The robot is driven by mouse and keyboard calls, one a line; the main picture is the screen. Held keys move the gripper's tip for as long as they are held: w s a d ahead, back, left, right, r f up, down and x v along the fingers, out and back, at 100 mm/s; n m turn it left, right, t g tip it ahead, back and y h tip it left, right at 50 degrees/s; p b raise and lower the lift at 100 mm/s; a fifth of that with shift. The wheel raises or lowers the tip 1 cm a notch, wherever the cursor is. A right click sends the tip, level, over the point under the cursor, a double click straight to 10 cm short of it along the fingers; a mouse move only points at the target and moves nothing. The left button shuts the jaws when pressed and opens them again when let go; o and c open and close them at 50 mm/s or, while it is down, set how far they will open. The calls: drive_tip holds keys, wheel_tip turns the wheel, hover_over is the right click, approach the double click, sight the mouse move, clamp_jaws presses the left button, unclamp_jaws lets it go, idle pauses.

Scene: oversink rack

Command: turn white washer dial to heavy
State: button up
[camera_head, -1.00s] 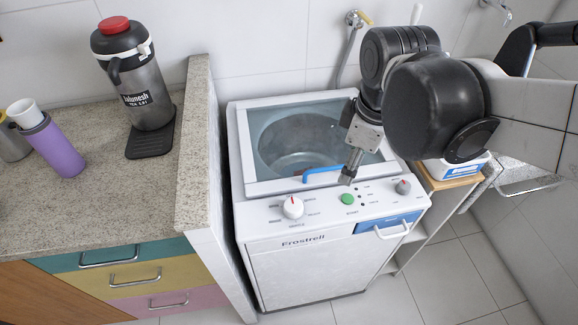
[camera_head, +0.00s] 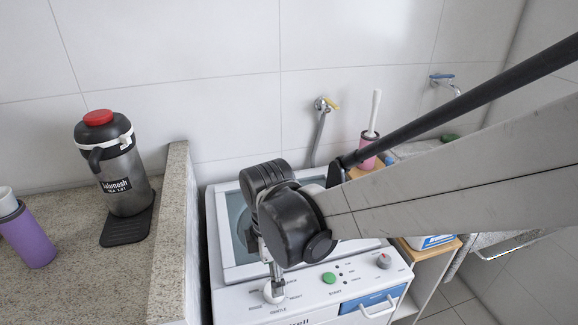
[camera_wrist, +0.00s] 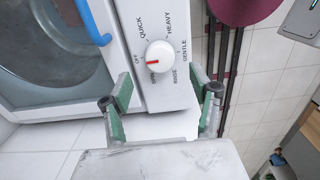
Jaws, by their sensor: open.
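The white dial (camera_wrist: 160,55) is round with a red pointer mark, on the washer's white panel (camera_wrist: 130,20). In the wrist view the pointer faces left, below OFF. HEAVY is printed at the dial's upper right, QUICK at its upper left, GENTLE and RINSE to its right and lower right. My gripper (camera_wrist: 163,85) is open, its green-padded fingers spread wider than the dial, which shows just beyond the fingertips between them. No contact is visible. In the head view my gripper (camera_head: 274,280) is over the dial (camera_head: 273,295), partly hiding it.
A green button (camera_head: 329,278) and a grey knob with a red mark (camera_head: 383,261) sit right of the dial. The glass lid with blue handle (camera_wrist: 90,20) is beside the panel. A granite counter edge (camera_head: 172,240) rises left of the washer (camera_head: 215,235).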

drive_tip(key=shift+f+b, duration=0.4)
drive_tip(key=shift+f, duration=2.75)
drive_tip(key=shift+c, duration=0.5)
drive_tip(key=c, duration=1.1)
drive_tip(key=shift+o, duration=0.2)
drive_tip(key=shift+m, duration=0.4)
